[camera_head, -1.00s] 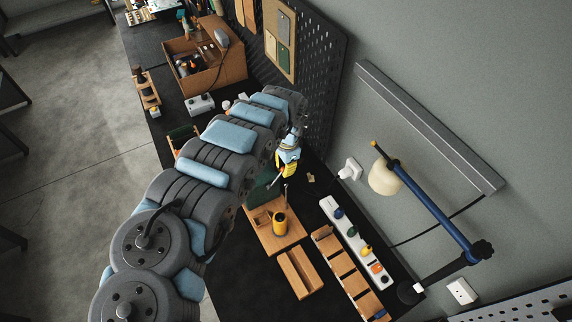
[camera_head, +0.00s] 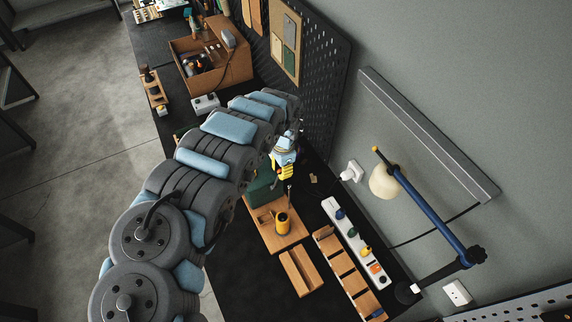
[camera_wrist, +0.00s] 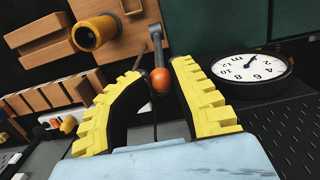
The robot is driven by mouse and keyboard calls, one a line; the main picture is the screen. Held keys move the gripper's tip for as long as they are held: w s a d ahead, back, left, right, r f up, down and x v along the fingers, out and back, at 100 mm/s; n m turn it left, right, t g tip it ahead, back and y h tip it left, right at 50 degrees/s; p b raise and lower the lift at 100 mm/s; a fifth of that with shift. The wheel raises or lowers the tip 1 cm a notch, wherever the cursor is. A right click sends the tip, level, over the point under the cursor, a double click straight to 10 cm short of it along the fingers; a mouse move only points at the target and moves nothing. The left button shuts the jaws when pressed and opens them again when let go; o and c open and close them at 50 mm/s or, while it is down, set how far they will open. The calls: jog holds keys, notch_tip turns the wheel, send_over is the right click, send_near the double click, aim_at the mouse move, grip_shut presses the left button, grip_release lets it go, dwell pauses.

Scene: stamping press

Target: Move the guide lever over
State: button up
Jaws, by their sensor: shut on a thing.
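The guide lever (camera_wrist: 156,45) is a grey metal arm with an orange ball knob (camera_wrist: 161,80) at its end, seen in the wrist view. My gripper (camera_wrist: 168,80) has yellow ridged fingers, one on each side of the knob, and is shut on it. In the head view my gripper (camera_head: 284,172) is above the wooden base board (camera_head: 268,236), with the lever's thin rod (camera_head: 289,190) just below it. A yellow cylinder (camera_head: 283,223) stands on that board; it also shows in the wrist view (camera_wrist: 95,33). My arm hides part of the bench.
A green block (camera_head: 262,188) is left of the lever. A white dial (camera_wrist: 252,68) is right of the knob in the wrist view. A wooden rack (camera_head: 348,275), a white power strip (camera_head: 357,245) and a blue-armed lamp (camera_head: 430,210) are to the right. The pegboard (camera_head: 325,95) rises behind.

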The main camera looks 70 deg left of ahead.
jog(key=shift+s+p, duration=0.45)
jog(key=shift+s, duration=0.5)
jog(key=shift+r, duration=0.15)
grip_shut()
grip_release()
jog(key=shift+s, duration=0.45)
jog(key=o, duration=0.9)
jog(key=shift+w, duration=0.1)
jog(key=shift+c, duration=0.2)
jog(key=shift+r, duration=0.1)
notch_tip(320, 180, up, 12)
jog(key=w, duration=0.1)
